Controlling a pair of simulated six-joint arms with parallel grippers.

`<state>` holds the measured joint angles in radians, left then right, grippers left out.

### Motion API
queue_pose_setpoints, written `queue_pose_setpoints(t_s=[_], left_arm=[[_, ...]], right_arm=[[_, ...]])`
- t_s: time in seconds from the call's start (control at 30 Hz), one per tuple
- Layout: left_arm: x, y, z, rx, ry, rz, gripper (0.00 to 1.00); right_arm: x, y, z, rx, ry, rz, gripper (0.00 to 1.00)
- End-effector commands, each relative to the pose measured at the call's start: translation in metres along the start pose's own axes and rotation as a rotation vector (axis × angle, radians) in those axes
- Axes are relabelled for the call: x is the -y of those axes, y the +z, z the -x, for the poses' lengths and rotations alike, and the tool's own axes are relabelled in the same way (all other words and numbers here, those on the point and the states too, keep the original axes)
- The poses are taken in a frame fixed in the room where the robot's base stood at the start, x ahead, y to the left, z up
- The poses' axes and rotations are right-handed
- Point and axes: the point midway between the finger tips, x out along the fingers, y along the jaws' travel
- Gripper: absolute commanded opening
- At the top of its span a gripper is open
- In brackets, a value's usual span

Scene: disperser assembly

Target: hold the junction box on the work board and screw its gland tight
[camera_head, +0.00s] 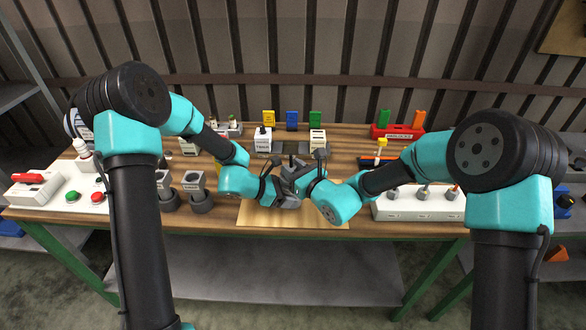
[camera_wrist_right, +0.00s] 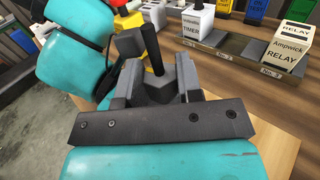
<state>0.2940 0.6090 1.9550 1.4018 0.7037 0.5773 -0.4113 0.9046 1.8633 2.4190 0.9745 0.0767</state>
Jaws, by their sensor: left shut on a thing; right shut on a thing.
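The work board (camera_head: 262,217) is a light wooden plate at the front middle of the table. Both my grippers meet closely over it. The exact contact is hard to see.
A timer block (camera_head: 262,139) and a relay block (camera_head: 317,139) stand on a rail behind. A white tray with several connectors (camera_head: 415,209) is at right, dark cylindrical holders (camera_head: 197,192) at left. A red-and-green button panel (camera_head: 75,195) is far left.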

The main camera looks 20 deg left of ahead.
Motion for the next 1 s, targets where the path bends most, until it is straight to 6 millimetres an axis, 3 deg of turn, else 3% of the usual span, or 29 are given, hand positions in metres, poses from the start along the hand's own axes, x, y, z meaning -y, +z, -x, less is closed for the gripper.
queue_pose_setpoints(t_s=[0.37, 0.4, 0.63, 1.0], left_arm=[[0.0002, 0.0, -0.0004, -0.001, -0.001, -0.001, 0.32], [0.0002, 0.0, -0.0004, -0.001, -0.001, -0.001, 0.32], [0.0002, 0.0, -0.0003, -0.001, 0.0, -0.001, 0.32], [0.0002, -0.0001, -0.0002, -0.001, 0.0, -0.001, 0.32]], right_arm=[[-0.0008, 0.0007, -0.0002, 0.0, -0.013, 0.003, 0.09], [-0.0008, 0.0007, -0.0002, 0.0, -0.013, 0.002, 0.36], [-0.0004, 0.0003, 0.0, 0.0, -0.014, 0.002, 0.58], [0.0003, 0.0002, 0.0045, -0.001, -0.015, 0.001, 0.59]])
